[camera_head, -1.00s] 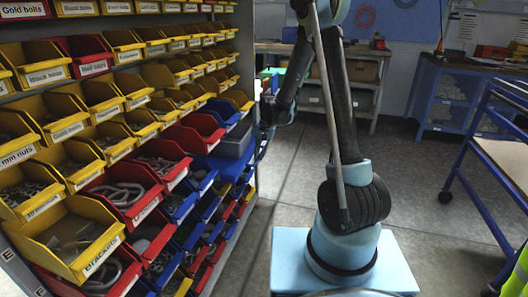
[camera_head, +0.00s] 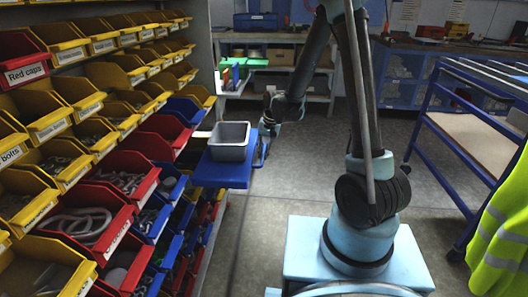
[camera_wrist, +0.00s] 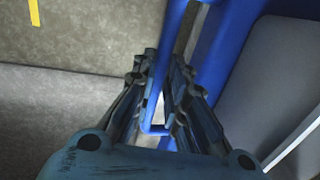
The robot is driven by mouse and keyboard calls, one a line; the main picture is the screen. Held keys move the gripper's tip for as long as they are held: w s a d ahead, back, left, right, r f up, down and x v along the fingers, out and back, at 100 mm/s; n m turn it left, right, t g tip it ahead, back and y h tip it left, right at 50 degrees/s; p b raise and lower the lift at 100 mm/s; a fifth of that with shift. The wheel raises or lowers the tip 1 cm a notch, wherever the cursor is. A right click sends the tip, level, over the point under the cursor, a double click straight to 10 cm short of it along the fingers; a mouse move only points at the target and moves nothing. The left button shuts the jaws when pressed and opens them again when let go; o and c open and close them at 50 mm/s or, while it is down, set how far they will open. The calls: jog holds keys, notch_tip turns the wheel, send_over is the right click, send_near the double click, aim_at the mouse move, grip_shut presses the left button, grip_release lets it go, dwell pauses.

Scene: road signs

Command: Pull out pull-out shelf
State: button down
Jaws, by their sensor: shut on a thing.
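The blue pull-out shelf (camera_head: 222,174) sticks out from the bin rack, with a grey open box (camera_head: 230,142) on top. My gripper (camera_head: 266,132) is at the shelf's outer right end. In the wrist view my gripper (camera_wrist: 165,95) has its fingers closed on both sides of the blue handle (camera_wrist: 176,28), a loop-shaped bar. The shelf's blue edge (camera_wrist: 222,60) and the grey box (camera_wrist: 280,85) lie to the right of the fingers. In the head view my fingertips are small and dark, so the grip is clearer in the wrist view.
The rack of yellow, red and blue bins (camera_head: 100,150) fills the left side. A blue trolley (camera_head: 470,135) and a yellow vest (camera_head: 503,225) stand at the right. Grey floor (camera_head: 262,235) is open between the rack and my base.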

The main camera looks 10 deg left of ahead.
jog(key=shift+d, duration=0.1)
jog(key=c, duration=1.6)
grip_release()
notch_tip(320, 180, up, 12)
jog(key=d, duration=0.2)
jog(key=shift+d+f, duration=0.15)
jog(key=shift+w, duration=0.1)
